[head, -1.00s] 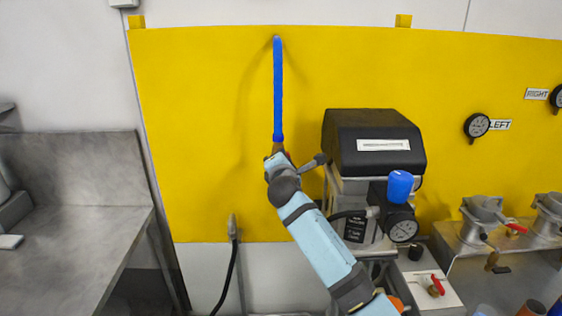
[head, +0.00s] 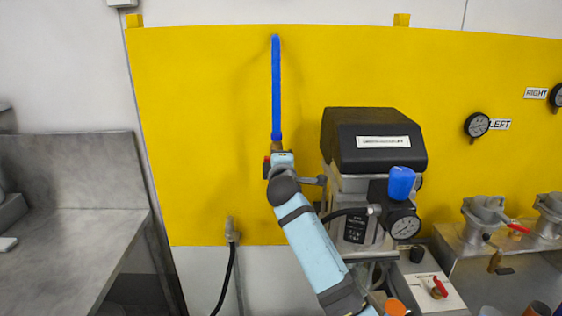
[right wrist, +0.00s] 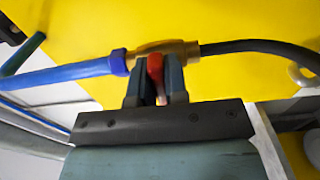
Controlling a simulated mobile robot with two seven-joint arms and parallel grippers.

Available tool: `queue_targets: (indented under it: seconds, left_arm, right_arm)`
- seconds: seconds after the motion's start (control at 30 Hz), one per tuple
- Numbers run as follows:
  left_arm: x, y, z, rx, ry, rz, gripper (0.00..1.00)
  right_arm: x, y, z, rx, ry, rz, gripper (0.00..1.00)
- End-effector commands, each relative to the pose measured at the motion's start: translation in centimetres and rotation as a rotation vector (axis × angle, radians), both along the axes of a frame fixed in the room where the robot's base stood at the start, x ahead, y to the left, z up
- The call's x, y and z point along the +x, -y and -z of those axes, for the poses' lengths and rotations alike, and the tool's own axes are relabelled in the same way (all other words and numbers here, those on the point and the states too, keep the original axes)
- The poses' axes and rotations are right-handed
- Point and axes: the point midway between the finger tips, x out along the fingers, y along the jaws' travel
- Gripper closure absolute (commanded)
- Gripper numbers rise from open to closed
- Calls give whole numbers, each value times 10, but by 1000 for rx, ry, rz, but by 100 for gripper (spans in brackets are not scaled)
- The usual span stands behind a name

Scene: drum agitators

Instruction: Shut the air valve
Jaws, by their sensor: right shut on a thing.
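The air valve is a brass body (right wrist: 172,50) between a blue hose (right wrist: 60,74) and a black hose in the right wrist view. Its red handle (right wrist: 155,66) sits between the two fingers of my right gripper (right wrist: 154,80), which is shut on it. The red handle looks crosswise to the hose line, but its full length is hidden by the fingers. In the head view my right gripper (head: 281,160) is at the lower end of the blue hose (head: 276,90) and hides most of the valve. My left gripper is not in view.
A machine with a black cover (head: 372,142), blue cap (head: 401,182) and gauge (head: 404,226) stands just right of my arm. A yellow panel (head: 200,120) is behind. A grey bench (head: 75,190) is at left.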

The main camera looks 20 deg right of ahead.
Motion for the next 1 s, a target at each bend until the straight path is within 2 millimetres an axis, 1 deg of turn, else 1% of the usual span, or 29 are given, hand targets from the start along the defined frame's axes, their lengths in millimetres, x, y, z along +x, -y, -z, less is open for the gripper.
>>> queue_targets:
  seconds: [0.43,0.47,0.5,0.53,0.57,0.87,0.97,1.0]
  left_arm:
    - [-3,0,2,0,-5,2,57]
    - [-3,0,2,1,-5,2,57]
    - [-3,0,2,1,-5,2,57]
    - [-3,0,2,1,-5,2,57]
    - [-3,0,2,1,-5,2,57]
    - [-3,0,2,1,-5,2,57]
    - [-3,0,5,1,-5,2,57]
    - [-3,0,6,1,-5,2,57]
  right_arm:
    - [0,0,0,11,2,0,100]
    - [0,0,0,10,2,0,79]
    - [0,0,0,10,2,0,70]
    - [0,0,0,10,2,0,63]
    - [0,0,0,10,2,0,61]
    - [-2,-1,1,8,1,0,61]
    - [-11,-3,1,9,2,0,61]
    - [-16,-5,2,7,3,-1,61]
